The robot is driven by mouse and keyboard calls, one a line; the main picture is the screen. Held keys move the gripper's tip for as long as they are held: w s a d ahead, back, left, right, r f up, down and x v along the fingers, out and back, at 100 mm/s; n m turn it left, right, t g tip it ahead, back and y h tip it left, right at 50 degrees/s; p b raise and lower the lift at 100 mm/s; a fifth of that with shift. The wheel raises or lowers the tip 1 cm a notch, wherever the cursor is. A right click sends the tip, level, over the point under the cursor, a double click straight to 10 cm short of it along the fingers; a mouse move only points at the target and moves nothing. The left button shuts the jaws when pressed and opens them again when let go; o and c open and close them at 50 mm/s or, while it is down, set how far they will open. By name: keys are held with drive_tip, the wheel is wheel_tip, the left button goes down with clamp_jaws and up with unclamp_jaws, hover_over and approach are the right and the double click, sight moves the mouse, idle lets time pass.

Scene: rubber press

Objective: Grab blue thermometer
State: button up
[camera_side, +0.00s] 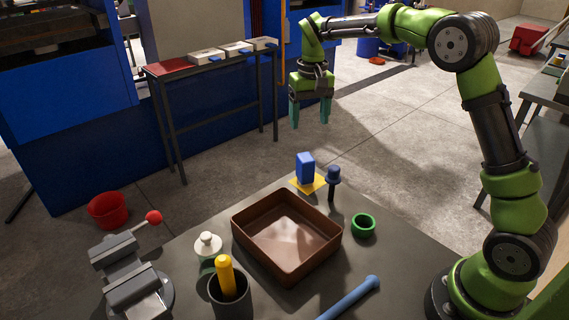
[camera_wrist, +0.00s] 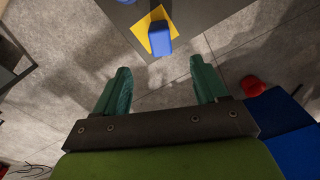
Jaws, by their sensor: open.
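A blue item with a round, dark blue head on a thin dark stem (camera_side: 333,177) stands upright near the back edge of the table. A long blue rod (camera_side: 350,299) lies at the table's front. I cannot tell for certain which of these is the thermometer. My gripper (camera_side: 309,115) is open and empty, high above and beyond the table's back edge, apart from both. In the wrist view, my gripper's (camera_wrist: 160,70) two green fingers are spread with only floor between them. Neither the stemmed item nor the rod shows there.
A blue block (camera_side: 305,168) stands on a yellow square (camera_side: 318,184), also visible in the wrist view (camera_wrist: 160,38). A brown tray (camera_side: 257,246) fills the table's middle. Around it are a green ring (camera_side: 363,225), white weight (camera_side: 208,246), dark cup (camera_side: 231,300) with yellow cylinder, and vise (camera_side: 130,280).

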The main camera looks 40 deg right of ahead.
drive_tip(key=r, duration=0.2)
approach(306, 157)
drive_tip(key=f, duration=0.6)
drive_tip(key=shift+s+a+f, duration=0.2)
drive_tip(key=shift+s+f, duration=0.05)
drive_tip(key=shift+f, duration=0.1)
drive_tip(key=shift+w+d+f, duration=0.1)
drive_tip(key=shift+w+f, duration=0.1)
drive_tip(key=shift+f, duration=1.15)
drive_tip(key=shift+w+d+f, duration=0.1)
drive_tip(key=shift+w+f, duration=0.1)
drive_tip(key=shift+f, duration=1.15)
drive_tip(key=shift+c, duration=0.3)
drive_tip(key=shift+r, duration=0.1)
drive_tip(key=c, duration=1.2)
